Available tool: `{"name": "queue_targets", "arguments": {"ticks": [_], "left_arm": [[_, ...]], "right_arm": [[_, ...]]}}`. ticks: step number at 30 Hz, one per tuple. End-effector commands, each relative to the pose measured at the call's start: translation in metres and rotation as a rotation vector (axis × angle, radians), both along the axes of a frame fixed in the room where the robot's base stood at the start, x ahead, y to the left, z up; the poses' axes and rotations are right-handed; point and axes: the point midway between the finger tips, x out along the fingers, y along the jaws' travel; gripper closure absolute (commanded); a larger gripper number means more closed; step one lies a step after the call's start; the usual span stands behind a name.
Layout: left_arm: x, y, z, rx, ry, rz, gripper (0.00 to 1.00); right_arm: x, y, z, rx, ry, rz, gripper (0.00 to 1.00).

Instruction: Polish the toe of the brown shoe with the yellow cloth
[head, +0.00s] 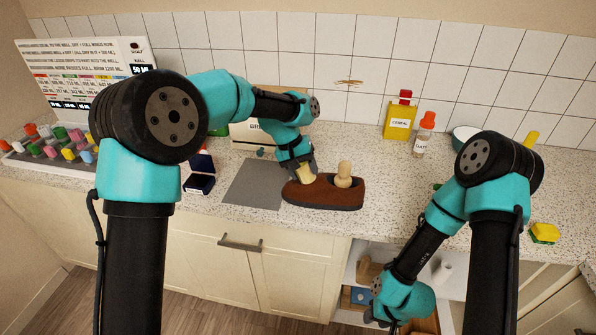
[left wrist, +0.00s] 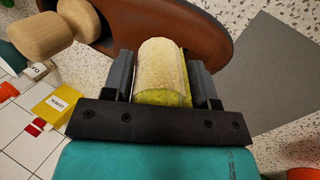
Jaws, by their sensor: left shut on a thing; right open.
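The brown shoe (head: 325,196) lies on the counter with a pale wooden knob (head: 344,174) standing in its opening. It also shows in the left wrist view (left wrist: 208,30), where the knob (left wrist: 50,35) is at the upper left. My left gripper (head: 304,173) is shut on the yellow cloth (left wrist: 162,72), a pale yellow roll between its fingers. It holds the cloth right over the shoe's left, closed end. Whether cloth and leather touch, I cannot tell. My right gripper (head: 385,318) is low before the open shelf, partly cut off by the frame's bottom edge.
A grey mat (head: 254,185) lies left of the shoe, with a small dark open box (head: 200,180) beyond it. A yellow box (head: 398,120) and a red-capped bottle (head: 424,136) stand behind to the right. A yellow-green sponge (head: 545,232) lies at far right.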

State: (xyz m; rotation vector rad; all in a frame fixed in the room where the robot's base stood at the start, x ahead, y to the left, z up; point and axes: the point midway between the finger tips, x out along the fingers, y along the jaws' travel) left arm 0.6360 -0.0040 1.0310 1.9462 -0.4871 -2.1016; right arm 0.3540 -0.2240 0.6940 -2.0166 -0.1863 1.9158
Motion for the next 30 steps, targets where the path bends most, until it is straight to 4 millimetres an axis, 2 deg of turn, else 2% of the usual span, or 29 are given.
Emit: {"name": "queue_targets", "arguments": {"ticks": [14, 30], "left_arm": [[-0.001, -0.004, 0.003, 0.0, 0.0, 0.0, 0.73], [0.002, 0.011, 0.039, -0.001, -0.002, 0.001, 0.73]], "right_arm": [[0.0, 0.0, 0.0, 0.0, 0.0, 0.0, 0.57], [0.0, 0.0, 0.0, 0.0, 0.0, 0.0, 0.57]]}}
